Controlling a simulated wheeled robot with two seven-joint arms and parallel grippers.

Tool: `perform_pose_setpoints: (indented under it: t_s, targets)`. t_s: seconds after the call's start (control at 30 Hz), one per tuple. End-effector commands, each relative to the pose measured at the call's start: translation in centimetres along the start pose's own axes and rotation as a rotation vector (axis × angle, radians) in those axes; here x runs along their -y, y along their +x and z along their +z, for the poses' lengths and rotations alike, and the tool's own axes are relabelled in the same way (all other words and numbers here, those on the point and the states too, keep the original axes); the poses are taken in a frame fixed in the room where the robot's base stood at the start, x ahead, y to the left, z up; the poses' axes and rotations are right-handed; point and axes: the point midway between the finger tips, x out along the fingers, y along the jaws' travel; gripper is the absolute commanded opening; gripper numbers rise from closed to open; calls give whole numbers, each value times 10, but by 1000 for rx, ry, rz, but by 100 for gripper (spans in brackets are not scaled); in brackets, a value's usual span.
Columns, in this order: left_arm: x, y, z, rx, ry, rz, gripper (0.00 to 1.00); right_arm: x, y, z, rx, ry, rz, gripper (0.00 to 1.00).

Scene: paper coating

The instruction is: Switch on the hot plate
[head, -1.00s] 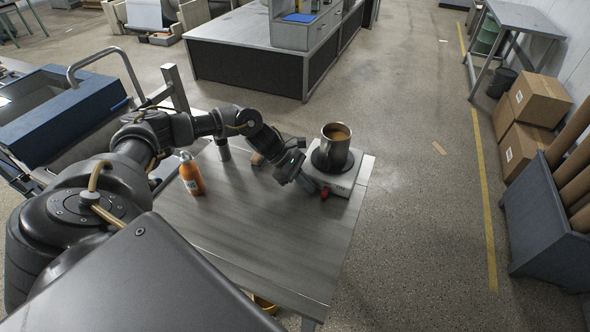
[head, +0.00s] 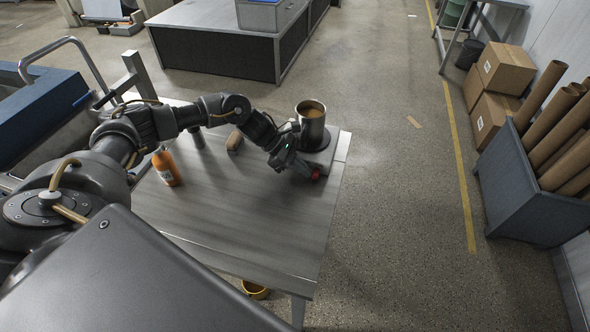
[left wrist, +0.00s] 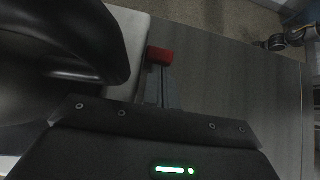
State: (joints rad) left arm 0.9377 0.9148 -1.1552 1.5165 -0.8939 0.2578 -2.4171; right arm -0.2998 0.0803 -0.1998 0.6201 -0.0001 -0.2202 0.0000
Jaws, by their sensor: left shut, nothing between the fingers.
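The hot plate (head: 326,157) is a pale, low box at the far right corner of the metal table. A steel pot (head: 311,128) with brown liquid stands on it. A red knob (head: 315,174) is on the hot plate's near side. My left gripper (head: 305,170) is shut and empty, with its fingertips at the knob; whether they touch it I cannot tell. In the left wrist view the red knob (left wrist: 160,55) lies just beyond the fingertips, beside the hot plate's pale edge (left wrist: 135,22). The pot's dark side fills the upper left. My right gripper is not in view.
An orange bottle (head: 165,167) stands on the table (head: 240,220) left of my gripper. A brown block (head: 234,142) and a grey cylinder (head: 197,138) are behind the arm. The table's near middle is clear. Boxes (head: 497,80) stand on the floor at the right.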

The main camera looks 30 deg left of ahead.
Motion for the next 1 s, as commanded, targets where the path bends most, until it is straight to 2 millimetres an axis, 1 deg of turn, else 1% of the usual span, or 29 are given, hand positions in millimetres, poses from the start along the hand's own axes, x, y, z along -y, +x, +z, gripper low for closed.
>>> perform_pose_setpoints:
  t_s: [0.1, 0.27, 0.37, 0.47, 0.57, 0.6, 0.63, 0.8, 0.9, 1.0]
  targets:
    - [1, 2, 3, 5, 4, -5, 0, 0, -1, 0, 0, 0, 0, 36]
    - [1, 2, 3, 6, 5, -6, 0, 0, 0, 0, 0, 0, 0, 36]
    - [0, -2, -3, 6, 5, -4, 0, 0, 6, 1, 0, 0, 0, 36]
    - [-1, -10, -16, 3, 3, -1, 0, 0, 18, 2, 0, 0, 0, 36]
    - [-3, -24, -33, 2, 0, 2, 0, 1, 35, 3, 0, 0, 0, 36]
    - [-4, -34, -35, 3, 1, 5, 0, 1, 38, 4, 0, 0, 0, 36]
    - [-5, -42, -32, 4, 3, 6, 0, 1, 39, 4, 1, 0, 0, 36]
    - [-4, -80, -32, 3, 1, 5, 0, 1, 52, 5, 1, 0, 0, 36]
    - [-4, -99, -31, 2, 1, 3, 0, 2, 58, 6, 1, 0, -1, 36]
    - [-4, -114, -30, 3, 1, 2, 0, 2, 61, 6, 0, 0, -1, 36]
